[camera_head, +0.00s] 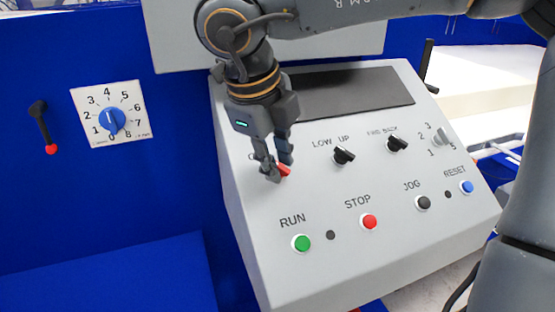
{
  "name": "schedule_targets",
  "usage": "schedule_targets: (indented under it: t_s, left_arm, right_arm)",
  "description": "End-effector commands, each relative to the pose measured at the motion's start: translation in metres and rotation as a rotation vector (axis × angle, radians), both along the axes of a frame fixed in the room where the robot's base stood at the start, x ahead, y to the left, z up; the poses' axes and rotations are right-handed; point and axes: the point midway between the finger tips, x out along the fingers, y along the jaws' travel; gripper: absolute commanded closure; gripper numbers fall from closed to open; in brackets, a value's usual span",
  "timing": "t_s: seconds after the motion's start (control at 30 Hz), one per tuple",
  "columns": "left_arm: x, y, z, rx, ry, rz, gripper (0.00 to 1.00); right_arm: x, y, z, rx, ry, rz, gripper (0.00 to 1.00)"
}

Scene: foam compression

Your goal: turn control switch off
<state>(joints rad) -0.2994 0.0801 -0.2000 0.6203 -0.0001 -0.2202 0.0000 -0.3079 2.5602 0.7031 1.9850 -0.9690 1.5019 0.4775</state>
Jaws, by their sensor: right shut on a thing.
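The control switch (284,170) is a small red knob on the upper left of the sloped grey control panel (260,220). Its label is mostly hidden behind my gripper. My right gripper (277,168) reaches down from above with its fingers shut on the red knob. Only part of the knob shows between and beside the fingertips, so its exact angle is hard to tell. My left gripper is not in view.
The panel also carries black LOW/UP (343,156) and FWD/BACK (397,143) switches, a green RUN button (301,243), a red STOP button (370,222) and a blue RESET button (467,187). A numbered blue dial (112,120) is on the blue wall at left.

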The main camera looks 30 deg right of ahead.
Motion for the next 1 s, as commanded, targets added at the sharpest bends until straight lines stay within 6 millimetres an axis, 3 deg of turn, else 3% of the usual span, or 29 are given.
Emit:
schedule_targets:
  t_s: [0.4, 0.43, 0.47, 0.8, 1.0]
  left_arm:
    - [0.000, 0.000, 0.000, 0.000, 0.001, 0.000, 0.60]
    - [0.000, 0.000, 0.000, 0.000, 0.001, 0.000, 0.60]
    - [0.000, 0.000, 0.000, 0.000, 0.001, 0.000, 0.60]
    - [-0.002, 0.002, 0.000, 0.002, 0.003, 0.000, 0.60]
    - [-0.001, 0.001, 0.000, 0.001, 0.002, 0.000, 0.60]
  right_arm:
    - [0.001, 0.000, 0.001, -0.004, -0.002, 0.008, 1.00]
    - [0.001, 0.000, 0.001, -0.004, -0.002, 0.008, 0.71]
    - [0.001, 0.000, 0.001, -0.004, -0.002, 0.008, 0.68]
    - [0.000, 0.001, 0.002, -0.003, -0.001, 0.006, 0.68]
    - [-0.003, 0.009, 0.026, -0.001, -0.002, 0.007, 0.68]
